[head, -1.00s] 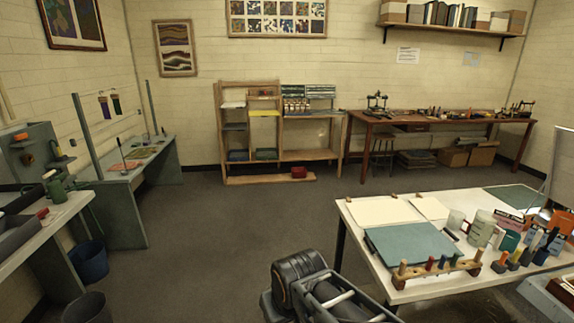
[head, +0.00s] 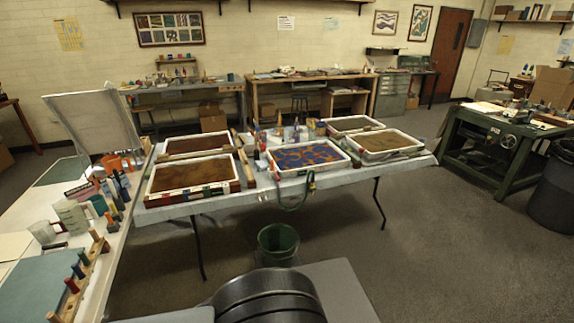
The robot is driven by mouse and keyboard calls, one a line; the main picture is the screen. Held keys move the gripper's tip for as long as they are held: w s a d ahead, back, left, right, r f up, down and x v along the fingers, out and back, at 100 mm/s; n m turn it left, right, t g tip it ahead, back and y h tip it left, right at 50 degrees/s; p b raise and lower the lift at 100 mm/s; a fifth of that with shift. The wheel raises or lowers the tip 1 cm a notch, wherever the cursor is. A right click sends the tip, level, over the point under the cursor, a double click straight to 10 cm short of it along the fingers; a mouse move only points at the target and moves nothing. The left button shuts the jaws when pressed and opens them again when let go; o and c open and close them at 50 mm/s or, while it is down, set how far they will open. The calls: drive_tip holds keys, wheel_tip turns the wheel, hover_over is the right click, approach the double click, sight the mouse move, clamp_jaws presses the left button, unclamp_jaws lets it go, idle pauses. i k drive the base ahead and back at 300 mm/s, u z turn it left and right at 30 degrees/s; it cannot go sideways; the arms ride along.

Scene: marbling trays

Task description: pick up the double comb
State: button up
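I cannot make out a double comb in the head view. The long table ahead carries marbling trays: a brown tray (head: 192,174) at the front left, a blue and orange patterned tray (head: 304,157) in the middle, and more brown trays, one of them at the right (head: 383,142). Small bottles and tools stand between the trays, too small to tell apart. My gripper is not in view; only a dark rounded part of my own body shows at the bottom.
A white table (head: 112,262) with mugs, bottles and a wooden peg rack (head: 84,281) stands close on the left. A green bucket (head: 278,245) is under the tray table. A green bench (head: 492,146) and dark bin (head: 556,190) stand right. Floor at lower right is clear.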

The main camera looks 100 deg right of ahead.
sight(249, 171)
drive_tip(key=z, duration=3.15)
drive_tip(key=i, duration=1.65)
